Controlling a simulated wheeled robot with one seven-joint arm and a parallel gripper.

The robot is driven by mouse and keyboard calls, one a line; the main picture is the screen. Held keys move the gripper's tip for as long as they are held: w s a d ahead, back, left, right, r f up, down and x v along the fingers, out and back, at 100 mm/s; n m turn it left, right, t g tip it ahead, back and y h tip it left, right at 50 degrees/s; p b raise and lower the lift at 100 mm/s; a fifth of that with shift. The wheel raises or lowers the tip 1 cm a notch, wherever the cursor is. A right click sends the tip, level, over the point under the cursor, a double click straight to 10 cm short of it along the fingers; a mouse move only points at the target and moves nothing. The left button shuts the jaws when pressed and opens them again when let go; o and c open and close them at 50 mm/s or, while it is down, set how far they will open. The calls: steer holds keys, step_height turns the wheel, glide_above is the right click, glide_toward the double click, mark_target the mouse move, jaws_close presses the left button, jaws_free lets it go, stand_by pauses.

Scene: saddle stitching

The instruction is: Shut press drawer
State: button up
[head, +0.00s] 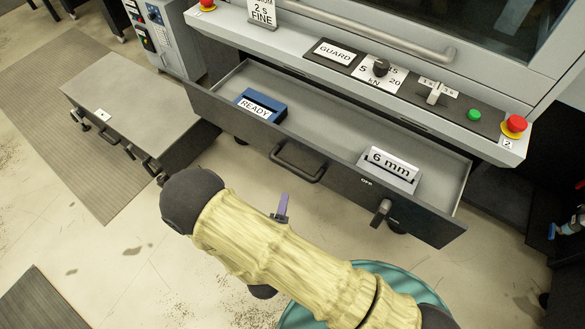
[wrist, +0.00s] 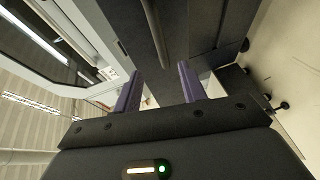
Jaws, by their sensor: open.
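The press drawer (head: 325,130) stands pulled out below the press panel in the head view. Its dark front has a bar handle (head: 297,167) near the middle and a dark knob or lever (head: 381,211) towards the right. My gripper is mostly hidden behind my arm in the head view; one purple finger (head: 283,206) shows just below the bar handle, apart from it in the picture. In the wrist view my gripper (wrist: 161,87) has its two purple fingers spread with nothing between them. The dark drawer front and its handle (wrist: 153,32) appear ahead of the fingers.
A blue READY block (head: 262,106) and a 6 mm block (head: 390,168) sit in the drawer. The press panel above carries a GUARD label (head: 335,52), a kN dial (head: 380,68) and a red button (head: 515,124). A low grey-topped cabinet (head: 130,98) stands left.

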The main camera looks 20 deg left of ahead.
mark_target(292, 172)
steer(key=p+x, duration=0.1)
steer(key=x, duration=1.3)
steer(key=shift+w+a+f+p, duration=0.1)
steer(key=shift+w+p, duration=0.2)
steer(key=shift+p, duration=0.05)
jaws_close()
